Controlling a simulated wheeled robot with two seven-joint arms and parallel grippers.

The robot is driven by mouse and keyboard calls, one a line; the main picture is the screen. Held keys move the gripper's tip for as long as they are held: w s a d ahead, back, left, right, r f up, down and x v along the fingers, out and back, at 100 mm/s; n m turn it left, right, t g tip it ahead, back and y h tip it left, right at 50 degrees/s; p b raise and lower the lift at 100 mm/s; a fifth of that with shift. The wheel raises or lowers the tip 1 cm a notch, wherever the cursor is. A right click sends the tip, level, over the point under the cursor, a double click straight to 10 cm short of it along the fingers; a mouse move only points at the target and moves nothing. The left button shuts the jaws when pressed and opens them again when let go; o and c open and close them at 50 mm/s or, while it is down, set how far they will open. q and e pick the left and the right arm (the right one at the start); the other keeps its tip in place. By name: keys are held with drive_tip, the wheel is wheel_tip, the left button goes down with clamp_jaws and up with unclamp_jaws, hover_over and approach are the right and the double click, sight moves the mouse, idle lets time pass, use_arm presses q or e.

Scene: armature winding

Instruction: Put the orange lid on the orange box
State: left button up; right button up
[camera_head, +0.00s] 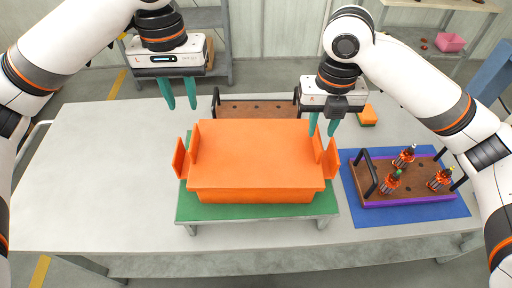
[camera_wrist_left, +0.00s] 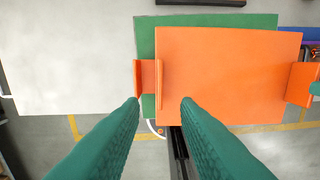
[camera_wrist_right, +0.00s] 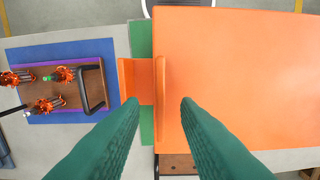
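The orange lid (camera_head: 255,150) lies over the orange box (camera_head: 255,196), covering its opening. The box stands on a green platform (camera_head: 200,212). The lid's upright end flaps stand just inside the box's end handles. My left gripper (camera_head: 179,93) is open and empty, raised behind and left of the lid's left flap. My right gripper (camera_head: 323,126) is open and empty near the lid's right flap, which shows between its fingertips in the right wrist view (camera_wrist_right: 161,100). The lid also shows in the left wrist view (camera_wrist_left: 225,75). I cannot tell whether the lid is fully seated.
A brown tray with black handles (camera_head: 258,109) stands behind the box. Right of the box, a blue mat (camera_head: 360,208) carries another brown tray (camera_head: 380,192) with several copper-wound armatures. An orange-and-green block (camera_head: 367,116) lies at back right. The table's left side (camera_head: 100,175) is clear.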

wheel_tip(320, 180, up, 8)
use_arm(q)
drive_tip(key=shift+o, duration=0.3)
drive_tip(key=o, duration=0.7)
drive_tip(key=shift+c, duration=0.2)
use_arm(e)
drive_tip(key=shift+o, duration=0.5)
drive_tip(key=o, duration=0.6)
use_arm(q)
drive_tip(key=shift+r, duration=0.15)
use_arm(e)
drive_tip(key=shift+r, duration=0.2)
use_arm(q)
drive_tip(key=shift+r+p, duration=2.9)
drive_tip(key=shift+p, duration=0.9)
use_arm(e)
drive_tip(key=shift+r, duration=3.6)
drive_tip(key=shift+r, duration=0.1)
